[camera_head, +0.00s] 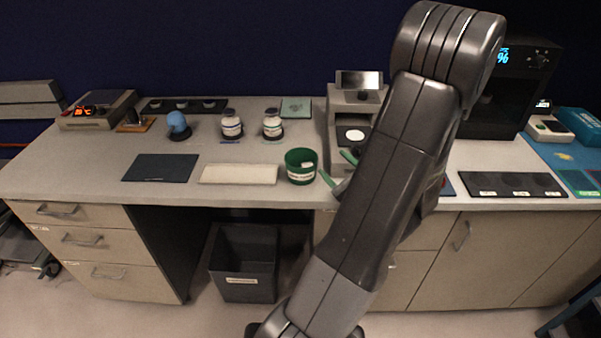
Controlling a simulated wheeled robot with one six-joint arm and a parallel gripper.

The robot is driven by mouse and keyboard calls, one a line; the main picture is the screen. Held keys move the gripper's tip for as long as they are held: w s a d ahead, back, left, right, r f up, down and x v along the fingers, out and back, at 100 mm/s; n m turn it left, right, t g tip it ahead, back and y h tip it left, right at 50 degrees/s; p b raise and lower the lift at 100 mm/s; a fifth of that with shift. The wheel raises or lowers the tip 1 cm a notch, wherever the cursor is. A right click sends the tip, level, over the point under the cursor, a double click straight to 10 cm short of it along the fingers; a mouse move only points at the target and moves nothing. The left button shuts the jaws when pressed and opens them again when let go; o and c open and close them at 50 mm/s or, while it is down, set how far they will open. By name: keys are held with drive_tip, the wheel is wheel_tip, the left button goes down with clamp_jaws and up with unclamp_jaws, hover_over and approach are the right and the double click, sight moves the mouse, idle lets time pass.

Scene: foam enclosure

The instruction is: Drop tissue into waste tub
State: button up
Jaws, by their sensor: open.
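A small round dark green tub (301,170) with a white label stands near the front edge of the bench; the label is too small to read, so I cannot tell whether it is the waste tub. No tissue can be made out clearly. My gripper (338,168) shows partly behind my arm, with two green fingertips spread apart just right of the green tub. It is open, and nothing shows between the fingertips. The rest of it is hidden by my arm.
A dark labelled bin (243,285) stands on the floor under the bench. A pale flat pad (239,174) and a dark mat (160,168) lie left of the tub. Two white jars (231,126) stand behind. A balance (356,117) stands behind my gripper.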

drive_tip(key=shift+v, duration=1.35)
drive_tip(key=shift+w+a, duration=0.1)
drive_tip(key=r+p+x, duration=0.2)
drive_tip(key=p+x, duration=0.2)
drive_tip(key=x, duration=0.9)
drive_tip(key=shift+w, duration=0.3)
drive_tip(key=shift+a+r, duration=0.1)
drive_tip(key=shift+a, duration=0.05)
